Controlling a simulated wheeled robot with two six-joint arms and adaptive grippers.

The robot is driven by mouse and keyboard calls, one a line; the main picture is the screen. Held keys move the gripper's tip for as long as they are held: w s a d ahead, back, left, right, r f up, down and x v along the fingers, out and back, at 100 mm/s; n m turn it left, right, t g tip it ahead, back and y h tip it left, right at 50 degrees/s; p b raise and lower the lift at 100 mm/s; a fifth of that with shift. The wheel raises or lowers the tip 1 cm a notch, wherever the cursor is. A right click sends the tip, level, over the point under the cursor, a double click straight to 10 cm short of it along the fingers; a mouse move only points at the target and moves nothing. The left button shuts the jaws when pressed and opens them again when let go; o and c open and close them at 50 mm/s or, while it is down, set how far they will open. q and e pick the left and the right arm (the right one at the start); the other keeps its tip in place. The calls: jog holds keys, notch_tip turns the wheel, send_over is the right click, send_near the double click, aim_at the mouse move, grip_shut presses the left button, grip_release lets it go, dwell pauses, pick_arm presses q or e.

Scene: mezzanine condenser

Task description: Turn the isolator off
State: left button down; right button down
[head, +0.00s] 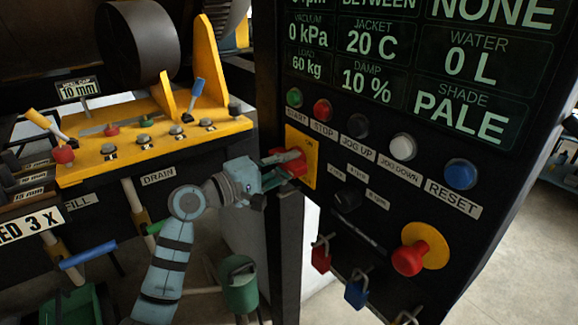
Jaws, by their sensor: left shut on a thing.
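The isolator (309,152) is a yellow plate with a red rotary handle on the left edge of the black control panel. My left gripper (284,161) comes in from the left and is shut on the red handle. The grey fingers cover much of the handle, so its exact angle is hard to tell. My right gripper is not in view.
The panel carries a row of buttons, including a blue RESET button (460,174). A red mushroom button (409,259) on a yellow disc sits lower right. Padlocks, one blue (356,293), hang below. A yellow valve bench (150,140) stands at left.

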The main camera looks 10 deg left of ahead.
pick_arm(q)
jog(key=m+b, duration=0.1)
jog(key=m, duration=0.2)
jog(key=shift+f+m+b, duration=0.35)
jog(key=shift+f+m, duration=0.05)
jog(key=m+b, duration=0.2)
jog(key=m, duration=0.2)
jog(key=shift+a+f+m, duration=0.1)
jog(key=shift+m, duration=0.3)
jog(key=c, duration=1.5)
grip_release()
jog(key=shift+o, duration=0.3)
jog(key=shift+a, duration=0.1)
